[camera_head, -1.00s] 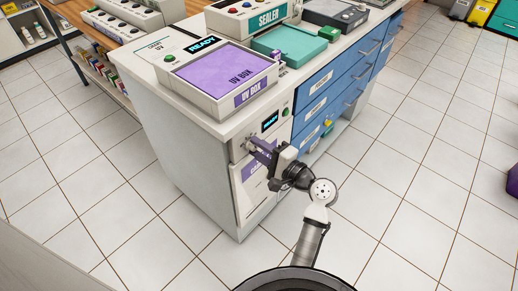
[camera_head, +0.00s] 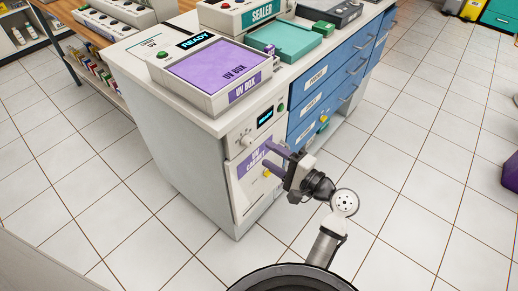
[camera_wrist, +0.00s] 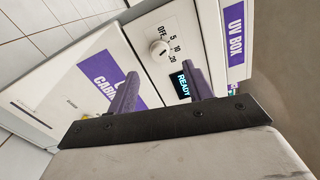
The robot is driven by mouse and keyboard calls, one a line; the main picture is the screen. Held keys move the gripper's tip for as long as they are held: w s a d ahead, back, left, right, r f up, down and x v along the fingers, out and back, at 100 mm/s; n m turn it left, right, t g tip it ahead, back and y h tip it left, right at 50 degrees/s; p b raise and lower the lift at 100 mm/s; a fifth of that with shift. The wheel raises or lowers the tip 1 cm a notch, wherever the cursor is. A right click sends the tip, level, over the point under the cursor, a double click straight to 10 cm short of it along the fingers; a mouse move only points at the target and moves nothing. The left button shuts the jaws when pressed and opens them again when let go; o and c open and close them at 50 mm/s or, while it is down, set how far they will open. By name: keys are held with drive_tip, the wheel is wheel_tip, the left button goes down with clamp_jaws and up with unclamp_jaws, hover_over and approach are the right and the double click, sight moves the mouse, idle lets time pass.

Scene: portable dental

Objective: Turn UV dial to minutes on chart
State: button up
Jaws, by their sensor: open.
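The UV dial (camera_head: 246,140) is a small pale round knob on the white front panel of the UV cabinet (camera_head: 250,195). It also shows in the wrist view (camera_wrist: 159,48), with OFF, 5, 10 and 20 printed around it. Its exact pointer direction is too small to read surely. My gripper (camera_head: 273,156) is open, its purple fingers apart from the dial, to its lower right in the head view. In the wrist view, the dial lies beyond the gap between the fingertips (camera_wrist: 162,74). I cannot make out a chart.
A lit READY display (camera_head: 265,117) and green button (camera_head: 281,107) sit beside the dial. A yellow knob (camera_head: 267,173) is below. The purple-lidded UV box (camera_head: 215,72) stands on the counter above. Blue drawers (camera_head: 315,100) are to the right. The tiled floor in front is clear.

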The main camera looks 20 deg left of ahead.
drive_tip(key=v, duration=0.7)
drive_tip(key=shift+d, duration=0.2)
drive_tip(key=shift+s, duration=0.1)
